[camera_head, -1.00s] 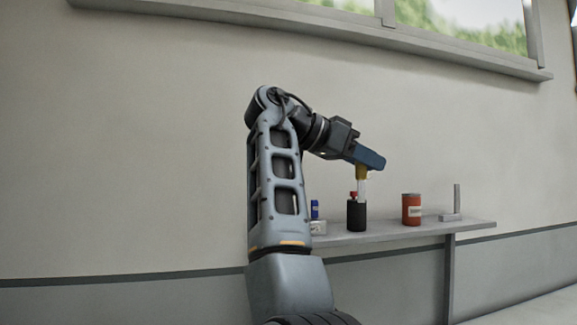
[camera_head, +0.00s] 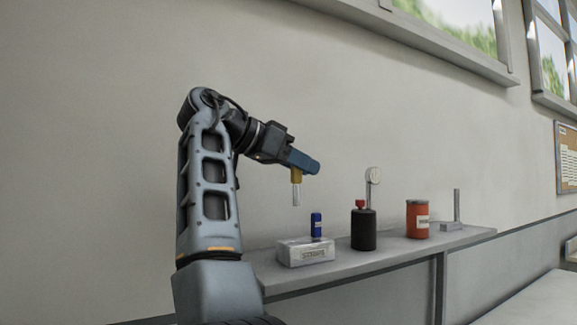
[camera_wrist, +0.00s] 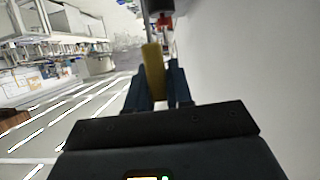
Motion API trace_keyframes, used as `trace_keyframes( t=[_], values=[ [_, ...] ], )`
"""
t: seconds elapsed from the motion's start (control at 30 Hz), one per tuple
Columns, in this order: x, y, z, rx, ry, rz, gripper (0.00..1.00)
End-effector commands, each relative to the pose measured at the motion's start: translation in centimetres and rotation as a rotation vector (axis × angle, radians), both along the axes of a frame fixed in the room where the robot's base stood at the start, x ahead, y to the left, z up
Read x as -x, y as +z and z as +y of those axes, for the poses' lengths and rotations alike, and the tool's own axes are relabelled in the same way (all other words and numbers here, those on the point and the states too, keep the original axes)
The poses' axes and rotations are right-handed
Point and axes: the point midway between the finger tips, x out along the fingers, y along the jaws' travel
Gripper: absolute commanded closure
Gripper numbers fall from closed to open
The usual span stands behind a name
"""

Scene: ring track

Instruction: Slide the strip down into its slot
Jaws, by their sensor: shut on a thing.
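The strip (camera_head: 296,190) has a yellow upper part and a pale, clear-looking lower part. It hangs upright below my gripper (camera_head: 299,168), clear of the shelf. My gripper is shut on its yellow end, which also shows between the dark blue fingers in the wrist view (camera_wrist: 153,72). A pale box with a label (camera_head: 305,252) stands on the shelf, below the strip in the head view. No slot can be made out in either view.
The wall stands close behind.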

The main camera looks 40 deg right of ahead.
Motion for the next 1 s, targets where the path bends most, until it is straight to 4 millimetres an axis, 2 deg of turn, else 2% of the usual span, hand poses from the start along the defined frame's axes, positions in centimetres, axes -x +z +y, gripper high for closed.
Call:
trace_keyframes(
  t=[0.67, 1.0],
  values=[
    [0.0, 0.2, 0.2, 0.0, 0.0, -0.001, 1.0],
    [0.0, -2.5, 0.2, 0.0, -0.001, -0.001, 1.0]
  ],
)
